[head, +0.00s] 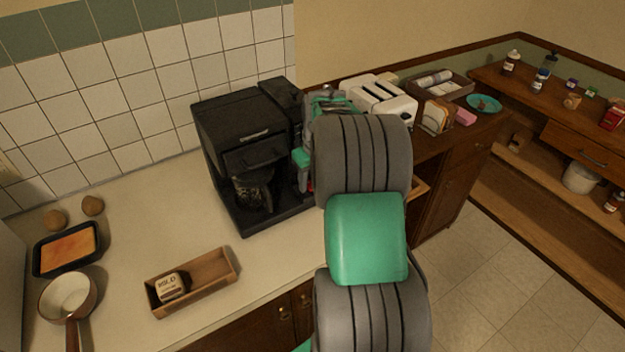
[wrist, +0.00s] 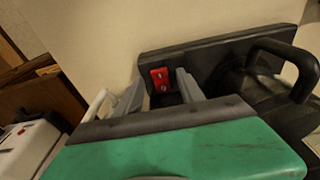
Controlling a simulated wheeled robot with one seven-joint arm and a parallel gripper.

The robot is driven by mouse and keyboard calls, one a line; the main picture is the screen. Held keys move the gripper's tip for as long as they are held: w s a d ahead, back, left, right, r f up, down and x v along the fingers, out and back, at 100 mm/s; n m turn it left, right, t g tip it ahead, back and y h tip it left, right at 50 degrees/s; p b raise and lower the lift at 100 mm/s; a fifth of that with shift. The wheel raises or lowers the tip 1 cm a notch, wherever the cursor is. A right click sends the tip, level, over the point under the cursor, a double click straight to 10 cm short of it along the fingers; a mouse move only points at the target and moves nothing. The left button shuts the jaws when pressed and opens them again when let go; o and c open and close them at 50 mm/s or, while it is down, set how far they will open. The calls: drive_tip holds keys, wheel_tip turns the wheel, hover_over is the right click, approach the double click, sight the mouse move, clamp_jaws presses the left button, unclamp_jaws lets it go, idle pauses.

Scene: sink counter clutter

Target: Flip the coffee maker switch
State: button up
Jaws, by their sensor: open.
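The black coffee maker (head: 235,125) stands on the counter in the head view, its glass pot in the front bay. In the wrist view, part of the coffee maker (wrist: 218,52) fills the upper right. A red switch (wrist: 160,76) shows on its dark panel. My gripper (wrist: 157,92) is open and empty, its two grey fingers on either side of the switch in the picture. I cannot tell whether a finger touches it. In the head view my gripper is beside the coffee maker's right side, mostly hidden by my arm, with a bit of red below it.
A white toaster (head: 378,100) stands behind my arm on the wooden counter to the right. A wooden box (head: 217,271) with a small labelled item lies in front of the coffee maker. A pan (head: 68,297) and baking dish (head: 38,262) are at left. Counter between is clear.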

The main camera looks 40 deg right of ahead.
wheel_tip(320, 180, up, 8)
drive_tip(key=s+b, duration=0.1)
drive_tip(key=shift+b, duration=0.35)
drive_tip(key=shift+s+f, duration=0.1)
drive_tip(key=shift+f, duration=0.05)
